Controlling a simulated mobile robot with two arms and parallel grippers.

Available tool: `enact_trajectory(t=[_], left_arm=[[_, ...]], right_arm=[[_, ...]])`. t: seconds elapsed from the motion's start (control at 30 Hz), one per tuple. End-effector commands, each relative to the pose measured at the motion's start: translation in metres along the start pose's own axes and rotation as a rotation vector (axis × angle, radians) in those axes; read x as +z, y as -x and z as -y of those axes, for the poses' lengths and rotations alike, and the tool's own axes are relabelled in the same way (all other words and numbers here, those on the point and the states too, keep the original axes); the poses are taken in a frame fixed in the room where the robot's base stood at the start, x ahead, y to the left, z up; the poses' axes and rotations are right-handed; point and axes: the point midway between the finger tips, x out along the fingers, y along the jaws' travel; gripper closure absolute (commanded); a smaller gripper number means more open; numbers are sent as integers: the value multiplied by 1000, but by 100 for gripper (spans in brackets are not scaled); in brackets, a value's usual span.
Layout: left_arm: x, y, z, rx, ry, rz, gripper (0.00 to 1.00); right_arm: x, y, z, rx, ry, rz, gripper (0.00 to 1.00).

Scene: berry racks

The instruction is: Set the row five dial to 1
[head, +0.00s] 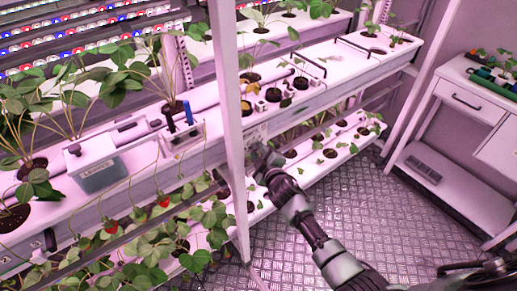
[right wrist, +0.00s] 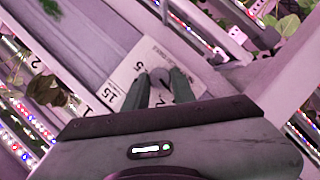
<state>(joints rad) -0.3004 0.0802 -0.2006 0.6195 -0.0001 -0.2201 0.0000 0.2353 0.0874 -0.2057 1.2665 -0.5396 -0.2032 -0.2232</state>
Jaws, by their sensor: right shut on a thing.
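My right gripper (head: 262,157) is at the front edge of the middle shelf, just right of the white upright post. In the right wrist view, its two fingers (right wrist: 161,76) are shut on a grey dial knob (right wrist: 158,84). The knob sits on a pale dial plate (right wrist: 126,78) with printed marks, among them a 5 and a 15. The fingers hide part of the knob and plate, so I cannot tell where the dial points. The plate also shows on the shelf front in the head view (head: 256,132), its marks too small to read. My left gripper is out of view.
A white upright post (head: 228,120) stands close left of my right arm. A lidded grey box (head: 98,165) and several plants stand on the shelf. A lower planted rack (head: 318,166) lies beneath. A white drawer bench (head: 470,101) is at right, with bare metal floor between.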

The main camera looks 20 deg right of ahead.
Motion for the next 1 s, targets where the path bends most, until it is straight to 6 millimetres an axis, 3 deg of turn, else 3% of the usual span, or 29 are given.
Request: enact_trajectory(t=[0.37, 0.4, 0.47, 0.5, 0.83, 1.0], left_arm=[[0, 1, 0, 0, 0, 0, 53], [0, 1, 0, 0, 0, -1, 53], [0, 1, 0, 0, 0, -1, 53], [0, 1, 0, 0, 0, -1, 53], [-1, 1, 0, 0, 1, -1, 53], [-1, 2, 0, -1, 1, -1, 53]], right_arm=[[0, 0, 1, -3, -5, 0, 100], [0, 0, 1, -3, -5, 0, 72], [0, 0, 1, -3, -5, 0, 55], [0, 0, 1, -3, -5, 0, 53], [0, 2, 0, -2, -4, -1, 53], [1, 19, 0, -2, -4, 0, 53]])
